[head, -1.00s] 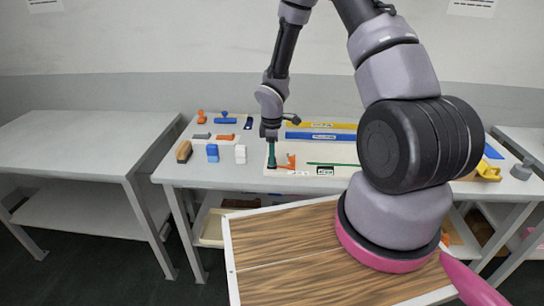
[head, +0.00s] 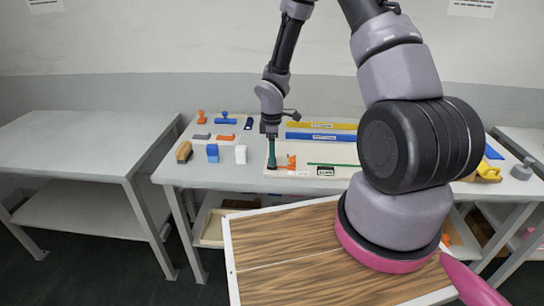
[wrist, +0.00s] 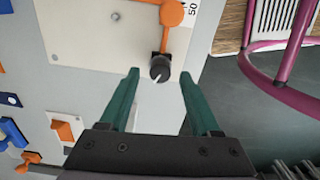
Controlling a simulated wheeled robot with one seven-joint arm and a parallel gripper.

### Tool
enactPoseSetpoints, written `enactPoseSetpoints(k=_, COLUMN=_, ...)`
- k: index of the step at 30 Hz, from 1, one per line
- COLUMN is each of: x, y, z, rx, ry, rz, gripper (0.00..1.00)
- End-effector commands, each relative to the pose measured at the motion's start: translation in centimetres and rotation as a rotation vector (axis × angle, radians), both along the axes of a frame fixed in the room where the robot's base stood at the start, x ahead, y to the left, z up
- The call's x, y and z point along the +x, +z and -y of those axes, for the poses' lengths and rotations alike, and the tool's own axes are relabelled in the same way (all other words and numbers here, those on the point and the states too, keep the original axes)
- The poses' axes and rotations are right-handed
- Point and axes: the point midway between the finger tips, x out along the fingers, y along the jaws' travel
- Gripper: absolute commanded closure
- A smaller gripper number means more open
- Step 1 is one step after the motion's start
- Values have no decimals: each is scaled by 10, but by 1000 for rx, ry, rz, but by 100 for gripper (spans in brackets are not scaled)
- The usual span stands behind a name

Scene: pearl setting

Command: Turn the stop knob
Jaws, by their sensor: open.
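A small round black knob (wrist: 160,68) with a white pointer line sits near the edge of a cream board (wrist: 75,32) in the wrist view. It stands on a dark square base, beside an orange piece (wrist: 172,14). My gripper (wrist: 159,74) is open, with one teal finger on each side of the knob and visible gaps between. In the head view my gripper (head: 271,166) points down over the left end of the cream board (head: 345,172). The knob cannot be made out there.
In the wrist view, orange and blue parts (wrist: 66,131) lie at lower left.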

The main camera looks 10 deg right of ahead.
Motion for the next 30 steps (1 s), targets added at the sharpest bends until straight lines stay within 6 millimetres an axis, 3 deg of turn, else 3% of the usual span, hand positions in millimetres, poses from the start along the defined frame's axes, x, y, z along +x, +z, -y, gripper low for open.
enactPoseSetpoints(k=6, x=2, y=47, z=1, rx=1, ry=-2, rz=6, gripper=36)
enactPoseSetpoints(k=12, x=2, y=80, z=0, rx=1, ry=-1, rz=5, gripper=36)
enactPoseSetpoints(k=18, x=1, y=92, z=0, rx=0, ry=1, rz=3, gripper=36)
enactPoseSetpoints(k=27, x=1, y=94, z=0, rx=0, ry=-2, rz=3, gripper=36)
enactPoseSetpoints(k=30, x=1, y=104, z=4, rx=-7, ry=-33, rz=16, gripper=36)
